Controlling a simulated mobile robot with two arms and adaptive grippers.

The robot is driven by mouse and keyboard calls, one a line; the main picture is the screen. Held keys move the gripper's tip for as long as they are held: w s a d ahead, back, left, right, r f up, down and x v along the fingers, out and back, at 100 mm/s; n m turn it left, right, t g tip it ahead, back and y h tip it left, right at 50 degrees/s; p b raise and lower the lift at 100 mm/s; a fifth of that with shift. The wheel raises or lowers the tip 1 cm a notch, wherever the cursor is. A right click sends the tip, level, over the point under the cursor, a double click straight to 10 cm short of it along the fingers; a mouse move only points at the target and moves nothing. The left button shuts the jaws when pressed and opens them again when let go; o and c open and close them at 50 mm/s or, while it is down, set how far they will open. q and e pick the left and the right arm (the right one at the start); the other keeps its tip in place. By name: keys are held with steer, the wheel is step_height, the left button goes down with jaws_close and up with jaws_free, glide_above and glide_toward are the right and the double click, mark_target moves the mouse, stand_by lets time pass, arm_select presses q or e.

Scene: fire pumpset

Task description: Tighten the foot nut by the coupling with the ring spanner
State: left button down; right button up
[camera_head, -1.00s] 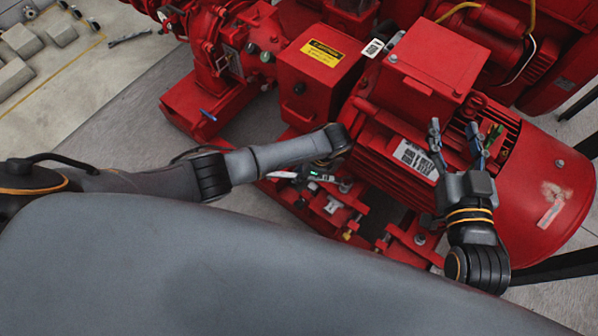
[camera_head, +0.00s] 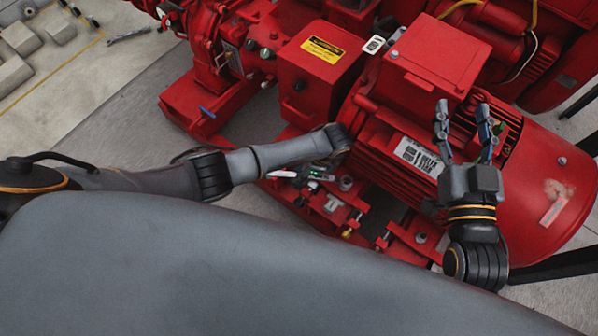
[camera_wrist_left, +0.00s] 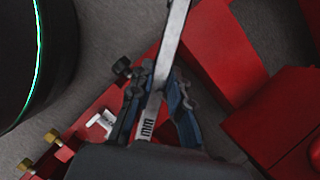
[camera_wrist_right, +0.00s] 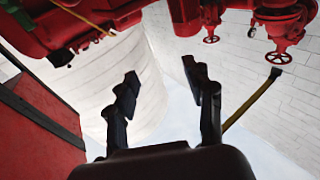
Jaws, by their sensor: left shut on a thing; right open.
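The steel spanner (camera_wrist_left: 175,35) is in my left gripper (camera_wrist_left: 160,78), which is shut on its marked shank; the spanner's far end runs out of the top of the left wrist view. In the head view the left gripper is mostly hidden under my forearm, beside the motor's near foot. A round nut-like part (camera_head: 346,183) sits at the motor foot close to my left wrist. I cannot tell whether the spanner's ring is around it. My right gripper (camera_head: 463,108) is open and empty above the red motor (camera_head: 375,140).
A red box with a yellow warning label (camera_head: 322,50) stands left of the motor. Another foot bolt (camera_head: 420,238) shows at the near base rail. Tools (camera_head: 128,36) and grey blocks (camera_head: 20,40) lie on the floor at far left. Grey floor (camera_head: 110,110) there is clear.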

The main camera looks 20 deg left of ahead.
steer(key=shift+r, duration=0.15)
arm_select(q)
steer(key=shift+f+b, duration=0.4)
steer(key=shift+f, duration=0.15)
arm_select(e)
steer(key=shift+s+a+r+t+y, duration=0.1)
steer(key=shift+s+r+t+y, duration=0.05)
steer(key=shift+r+t, duration=0.55)
steer(key=shift+s+a+r+t+y, duration=0.15)
steer(key=shift+r+t, duration=0.25)
steer(key=shift+r, duration=0.45)
arm_select(q)
steer(key=shift+f, duration=0.3)
arm_select(e)
steer(key=shift+s+r+t+y, duration=0.4)
steer(key=shift+r+t, duration=0.1)
steer(key=shift+r, duration=0.3)
arm_select(q)
steer(key=shift+f+b, duration=0.1)
steer(key=shift+b, duration=0.2)
arm_select(e)
steer(key=shift+r, duration=0.2)
